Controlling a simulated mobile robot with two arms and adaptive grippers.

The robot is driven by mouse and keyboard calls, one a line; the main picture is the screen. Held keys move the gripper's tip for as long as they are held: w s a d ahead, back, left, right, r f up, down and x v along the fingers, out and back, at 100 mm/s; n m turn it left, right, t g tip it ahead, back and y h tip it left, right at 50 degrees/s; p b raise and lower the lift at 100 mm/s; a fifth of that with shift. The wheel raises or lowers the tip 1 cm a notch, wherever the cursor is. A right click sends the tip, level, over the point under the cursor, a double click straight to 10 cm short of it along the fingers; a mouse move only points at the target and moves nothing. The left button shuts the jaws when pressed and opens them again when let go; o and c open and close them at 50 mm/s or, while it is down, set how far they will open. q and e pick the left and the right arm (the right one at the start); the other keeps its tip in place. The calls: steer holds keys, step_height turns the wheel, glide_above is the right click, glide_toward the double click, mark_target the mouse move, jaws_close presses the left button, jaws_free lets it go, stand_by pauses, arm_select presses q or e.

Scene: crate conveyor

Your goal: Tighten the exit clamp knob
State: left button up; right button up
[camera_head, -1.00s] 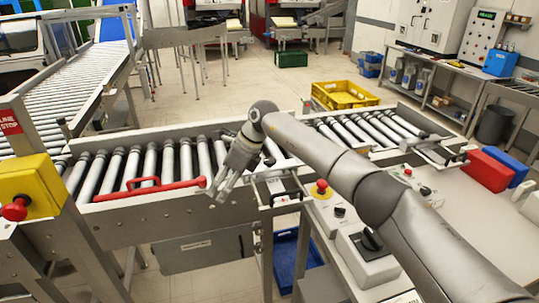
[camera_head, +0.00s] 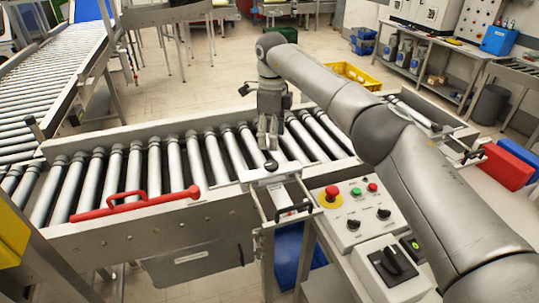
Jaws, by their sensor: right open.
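My right gripper (camera_head: 267,142) hangs over the rollers with its fingers pointing down. It is open, and I see nothing between the fingers. A small dark round knob (camera_head: 271,165) sits on a light metal plate (camera_head: 262,175) at the conveyor's near rail, just below the fingertips. I cannot tell whether they touch. Neither is labelled, so I cannot tell which one is the exit clamp knob. My left gripper is out of view.
A red handle (camera_head: 135,201) runs along the near rail to the left. A control panel (camera_head: 345,220) with a red stop button (camera_head: 332,193) stands right of the plate. A dark rotary switch (camera_head: 393,262) is in front of it. A yellow crate (camera_head: 357,76) lies behind the conveyor.

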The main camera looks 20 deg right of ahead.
steer(key=p, duration=0.2)
glide_above(272, 164)
step_height(272, 164, down, 5)
steer(key=shift+s+r, duration=0.1)
steer(key=shift+s, duration=0.05)
steer(key=shift+w+f, duration=0.25)
steer(key=shift+f, duration=1.65)
steer(key=c, duration=1)
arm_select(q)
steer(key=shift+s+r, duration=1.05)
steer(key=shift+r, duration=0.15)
arm_select(e)
steer(key=shift+c, duration=0.2)
